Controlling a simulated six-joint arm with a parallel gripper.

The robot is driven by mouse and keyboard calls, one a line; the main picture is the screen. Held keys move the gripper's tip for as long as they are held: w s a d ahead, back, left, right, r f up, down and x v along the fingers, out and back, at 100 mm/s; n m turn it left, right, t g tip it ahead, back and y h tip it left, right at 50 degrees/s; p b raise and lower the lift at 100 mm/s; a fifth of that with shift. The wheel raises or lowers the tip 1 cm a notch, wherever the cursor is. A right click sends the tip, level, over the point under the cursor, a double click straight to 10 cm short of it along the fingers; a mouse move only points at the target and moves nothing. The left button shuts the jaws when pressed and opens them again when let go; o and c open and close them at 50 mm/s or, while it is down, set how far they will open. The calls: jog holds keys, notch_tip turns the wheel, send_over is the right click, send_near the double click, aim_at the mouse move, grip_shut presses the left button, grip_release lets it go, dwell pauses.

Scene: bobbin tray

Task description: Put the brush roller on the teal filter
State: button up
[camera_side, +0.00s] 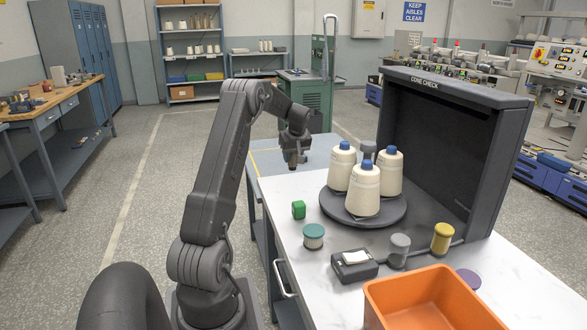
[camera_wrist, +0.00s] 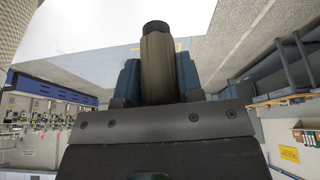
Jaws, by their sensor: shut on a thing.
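My gripper (camera_side: 294,150) hangs over the far left part of the table, behind and above the green block. It is shut on the brush roller (camera_wrist: 157,65), a brownish cylinder with a dark end. In the wrist view the roller sits between the blue fingers of my gripper (camera_wrist: 158,78). In the side view the roller is small and mostly hidden by the gripper. The teal filter (camera_side: 314,237), a short white pleated cylinder with a teal top, stands upright on the white table near its left edge, apart from the gripper. Nothing lies on its top.
A round turntable (camera_side: 340,212) carries cream yarn cones before the dark booth (camera_side: 440,150). A black box (camera_side: 354,265), grey spool (camera_side: 400,251), yellow spool (camera_side: 442,238), purple disc (camera_side: 467,278) and orange bin (camera_side: 430,305) lie rightward.

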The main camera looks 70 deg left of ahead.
jog(key=w+d+r+m, duration=0.2)
jog(key=d, duration=0.6)
jog(key=r+m+t, duration=0.1)
jog(key=m+t, duration=0.2)
jog(key=m, duration=0.2)
send_over(316, 225)
jog(key=s+d, duration=0.1)
jog(key=f, duration=0.1)
jog(key=d+f+h, duration=0.1)
jog(key=f, duration=0.1)
jog(key=shift+s+f, duration=0.2)
jog(key=shift+f, duration=2.2)
jog(key=shift+f, duration=0.15)
jog(key=o, duration=0.9)
jog(key=shift+o, duration=0.2)
